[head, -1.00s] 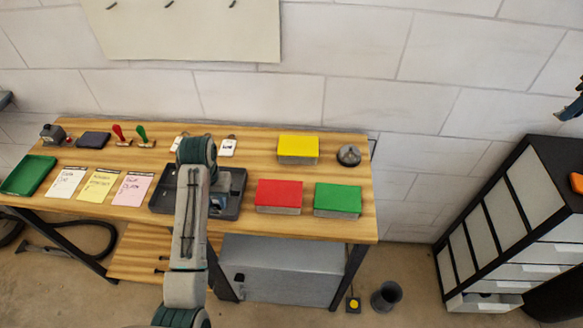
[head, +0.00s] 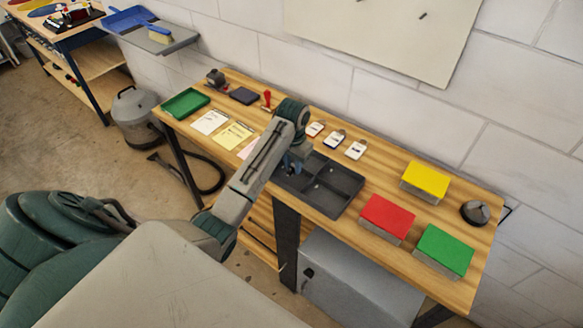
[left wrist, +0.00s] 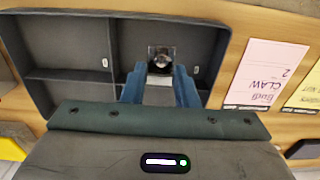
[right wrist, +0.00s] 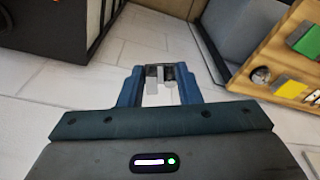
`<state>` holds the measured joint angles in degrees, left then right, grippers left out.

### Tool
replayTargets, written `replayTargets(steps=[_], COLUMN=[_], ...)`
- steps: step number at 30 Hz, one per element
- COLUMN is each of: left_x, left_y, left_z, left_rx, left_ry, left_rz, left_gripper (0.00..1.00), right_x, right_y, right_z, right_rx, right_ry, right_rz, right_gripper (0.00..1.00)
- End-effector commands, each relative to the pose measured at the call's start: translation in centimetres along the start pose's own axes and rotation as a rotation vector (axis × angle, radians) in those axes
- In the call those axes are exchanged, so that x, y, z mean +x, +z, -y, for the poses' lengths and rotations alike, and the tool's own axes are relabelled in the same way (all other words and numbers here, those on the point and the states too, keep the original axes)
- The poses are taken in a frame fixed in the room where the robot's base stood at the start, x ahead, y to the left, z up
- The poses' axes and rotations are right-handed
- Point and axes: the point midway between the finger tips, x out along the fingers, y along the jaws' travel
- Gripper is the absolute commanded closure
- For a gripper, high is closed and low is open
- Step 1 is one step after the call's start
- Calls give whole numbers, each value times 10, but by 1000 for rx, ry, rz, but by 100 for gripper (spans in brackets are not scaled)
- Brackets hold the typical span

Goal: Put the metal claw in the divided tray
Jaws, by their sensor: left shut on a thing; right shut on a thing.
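The dark grey divided tray (head: 345,207) lies on the wooden bench; its compartments look empty where I see them. My left gripper (head: 292,165) is over the tray's left part. In the left wrist view the left gripper (left wrist: 160,75) is shut on a small dark, shiny piece, apparently the metal claw (left wrist: 160,57), above a compartment of the tray (left wrist: 65,42). Its shape is mostly hidden. My right gripper (right wrist: 160,80) is out of the head view, away from the bench, shut on a small dark-and-grey thing (right wrist: 153,72) that I cannot identify.
Red (head: 388,214), yellow (head: 425,180) and green (head: 445,250) blocks stand right of the tray, with a round grey object (head: 474,213) beyond. Badges (head: 334,139) lie behind it. Note cards (head: 210,121), a green tray (head: 185,103) and a red stamp (head: 267,98) are left.

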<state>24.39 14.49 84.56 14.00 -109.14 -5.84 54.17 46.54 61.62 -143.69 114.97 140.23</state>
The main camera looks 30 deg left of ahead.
Motion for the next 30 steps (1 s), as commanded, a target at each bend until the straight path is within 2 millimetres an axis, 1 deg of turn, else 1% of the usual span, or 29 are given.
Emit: replayTargets(steps=[2,4,7,9,11,20,21,23,24,30], left_x=[-2,9,24,32,35,38,39,38,38,38], left_y=[-2,-1,-1,-2,-2,-2,-2,-2,-2,-2], left_z=[10,8,8,8,8,8,8,8,8,8], left_rx=[-3,-2,-1,-1,0,-1,-1,-1,-1,-1], left_ry=[-2,2,2,1,0,0,-1,-1,-1,-1], left_rz=[2,6,4,3,0,0,0,0,0,0], left_gripper=[95,95,95,95,95,95,71,60,52,52], right_x=[-6,-16,-23,-25,-24,-23,-23,-23,-23,-23], right_y=[-1,-2,-4,-4,-4,-4,-4,-4,-4,-4], right_z=[0,0,0,0,0,0,0,0,0,0], right_rx=[0,0,0,0,0,0,0,0,0,0], right_ry=[0,0,0,0,0,0,0,0,0,0], right_rz=[0,0,0,0,0,0,0,0,0,0], right_gripper=[91,91,91,91,91,91,91,91,91,91])
